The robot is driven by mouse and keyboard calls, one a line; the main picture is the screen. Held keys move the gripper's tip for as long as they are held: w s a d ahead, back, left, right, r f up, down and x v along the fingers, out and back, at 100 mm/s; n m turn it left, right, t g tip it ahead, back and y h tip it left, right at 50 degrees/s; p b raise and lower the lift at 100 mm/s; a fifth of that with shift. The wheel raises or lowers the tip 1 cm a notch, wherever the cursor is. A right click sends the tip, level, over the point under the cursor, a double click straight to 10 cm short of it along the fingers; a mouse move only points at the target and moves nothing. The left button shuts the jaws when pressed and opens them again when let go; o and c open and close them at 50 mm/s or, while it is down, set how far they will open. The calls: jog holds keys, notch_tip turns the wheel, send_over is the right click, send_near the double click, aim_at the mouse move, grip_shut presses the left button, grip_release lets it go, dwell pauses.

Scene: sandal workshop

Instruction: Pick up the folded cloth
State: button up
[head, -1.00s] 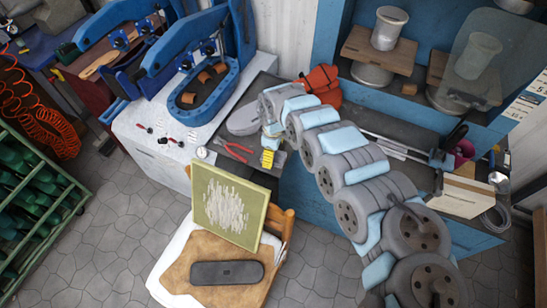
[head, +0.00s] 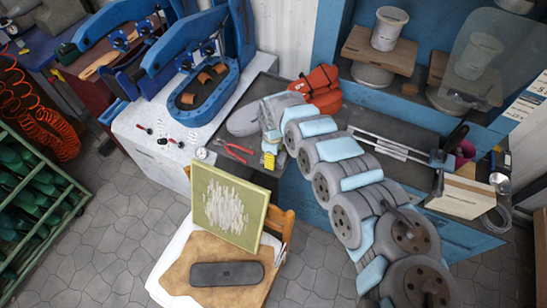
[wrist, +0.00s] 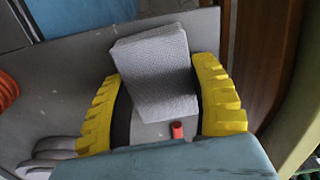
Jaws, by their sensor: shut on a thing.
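The folded cloth (wrist: 152,62) is a grey, woven, layered rectangle. In the wrist view it sits between the two yellow ribbed fingers of my gripper (wrist: 160,72), which is shut on it. In the head view my gripper (head: 269,159) is at the grey worktop, beside red-handled pliers (head: 238,151). The cloth cannot be made out there, as the arm's end covers that spot. I cannot tell whether the cloth still touches the worktop.
A framed screen (head: 229,211) stands on a chair in front, with a dark case (head: 227,273). A blue press (head: 205,95) stands to the left.

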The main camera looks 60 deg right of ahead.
jog(key=shift+r, duration=0.1)
jog(key=shift+d+r, duration=0.1)
jog(key=shift+r, duration=0.55)
notch_tip(320, 180, up, 2)
jog(key=shift+s+r+p, duration=0.1)
jog(key=shift+r+p, duration=0.05)
jog(key=shift+p, duration=0.25)
jog(key=s+a+r+p, duration=0.7)
jog(key=s+r+p, duration=0.2)
jog(key=p, duration=0.7)
jog(key=shift+s+a+r, duration=0.15)
jog(key=shift+s+a, duration=0.15)
jog(key=shift+s, duration=0.95)
